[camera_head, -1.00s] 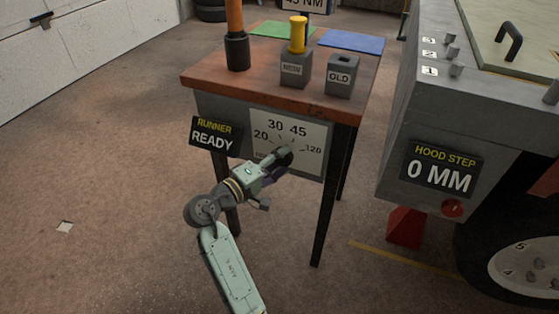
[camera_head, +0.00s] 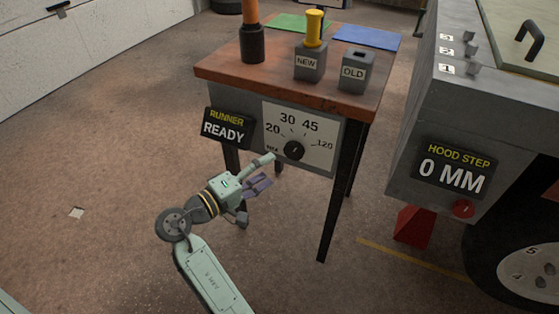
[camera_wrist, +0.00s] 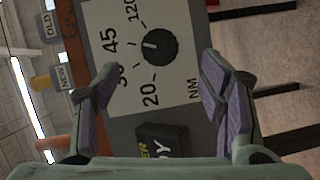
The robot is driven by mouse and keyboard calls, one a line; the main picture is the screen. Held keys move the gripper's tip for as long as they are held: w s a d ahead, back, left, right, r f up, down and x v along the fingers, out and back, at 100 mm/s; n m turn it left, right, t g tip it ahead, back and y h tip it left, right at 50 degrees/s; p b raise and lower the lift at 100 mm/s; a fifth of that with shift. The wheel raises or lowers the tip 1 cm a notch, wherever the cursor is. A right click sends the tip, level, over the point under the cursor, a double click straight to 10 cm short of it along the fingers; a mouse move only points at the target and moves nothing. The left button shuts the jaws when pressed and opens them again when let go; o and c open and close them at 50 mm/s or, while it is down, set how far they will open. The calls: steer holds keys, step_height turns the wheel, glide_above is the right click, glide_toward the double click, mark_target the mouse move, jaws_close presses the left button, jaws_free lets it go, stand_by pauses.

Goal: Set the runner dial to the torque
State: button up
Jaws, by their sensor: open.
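The runner dial is a round black knob (camera_head: 293,150) on a white plate (camera_head: 328,157) marked 20, 30, 45 and 120, on the bench's front. In the wrist view, the knob (camera_wrist: 160,47) shows a short white mark that appears to point toward the 45. My gripper (camera_head: 271,169) is open and empty, below and left of the knob and apart from it. In the wrist view, its fingers (camera_wrist: 158,76) are spread wide, with the plate between and beyond them. The sign beside the dial, the runner display (camera_head: 227,126), reads READY.
On the bench top (camera_head: 270,78) stand a NEW block (camera_head: 310,66) with a yellow-handled piece, an OLD block (camera_head: 355,72) and an orange-handled tool (camera_head: 252,42). A grey cabinet with a HOOD STEP 0 MM display (camera_head: 453,173) stands at right.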

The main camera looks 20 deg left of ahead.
steer(key=shift+v, duration=1.4)
